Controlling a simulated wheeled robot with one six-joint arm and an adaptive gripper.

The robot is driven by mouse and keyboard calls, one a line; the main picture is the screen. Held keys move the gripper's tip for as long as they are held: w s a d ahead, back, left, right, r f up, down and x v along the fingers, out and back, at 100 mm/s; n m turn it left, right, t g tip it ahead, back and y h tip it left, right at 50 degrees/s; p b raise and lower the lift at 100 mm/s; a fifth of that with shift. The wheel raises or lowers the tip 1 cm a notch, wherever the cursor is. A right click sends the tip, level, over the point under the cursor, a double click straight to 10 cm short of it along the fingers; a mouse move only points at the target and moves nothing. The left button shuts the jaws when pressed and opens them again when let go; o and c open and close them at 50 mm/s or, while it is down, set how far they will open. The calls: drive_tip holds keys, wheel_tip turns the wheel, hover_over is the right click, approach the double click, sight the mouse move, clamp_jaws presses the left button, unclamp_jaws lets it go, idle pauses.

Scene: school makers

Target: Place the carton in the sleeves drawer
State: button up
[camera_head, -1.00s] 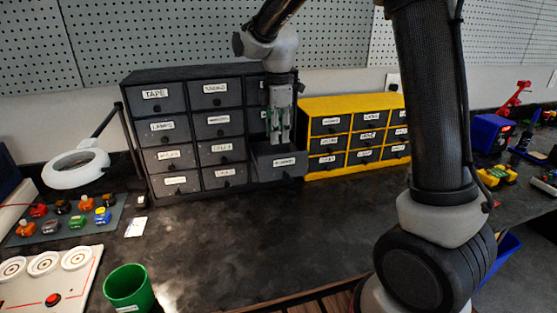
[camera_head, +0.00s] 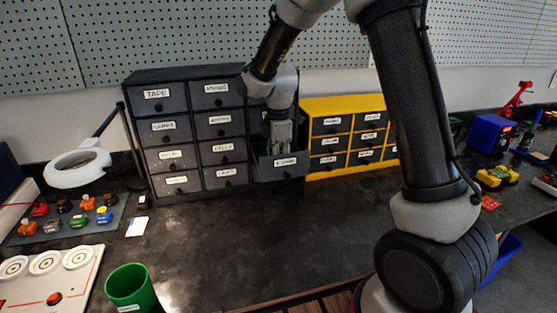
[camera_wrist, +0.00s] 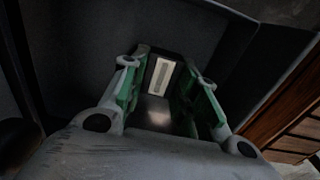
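A black cabinet of labelled drawers (camera_head: 188,105) stands at the back of the bench. Whether the carton touches the drawer floor is unclear.
A yellow drawer cabinet (camera_head: 345,108) stands just right of the open drawer. A white ring lamp (camera_head: 62,178), a tray of coloured parts (camera_head: 75,217) and a green cup (camera_head: 130,288) are at the left. The middle of the black bench (camera_head: 235,235) is clear.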

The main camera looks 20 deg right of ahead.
drive_tip(key=o, duration=0.4)
wheel_tip(320, 180, up, 12)
drive_tip(key=s+d+r+m+t, duration=0.1)
drive_tip(key=s+d+r+m, duration=0.3)
drive_tip(key=s+d+r, duration=0.1)
drive_tip(key=s+d+m+t, duration=0.1)
drive_tip(key=s+d+m, duration=0.2)
drive_tip(key=s, duration=0.4)
drive_tip(key=s+d+m+t, duration=0.1)
drive_tip(key=s+d+m, duration=0.3)
drive_tip(key=s+m, duration=0.2)
drive_tip(key=s+d+m+t, duration=0.1)
drive_tip(key=s+d+m, duration=0.2)
drive_tip(key=s, duration=0.7)
drive_tip(key=shift+d+m, duration=0.3)
drive_tip(key=shift+m, duration=0.7)
drive_tip(key=shift+r, duration=0.15)
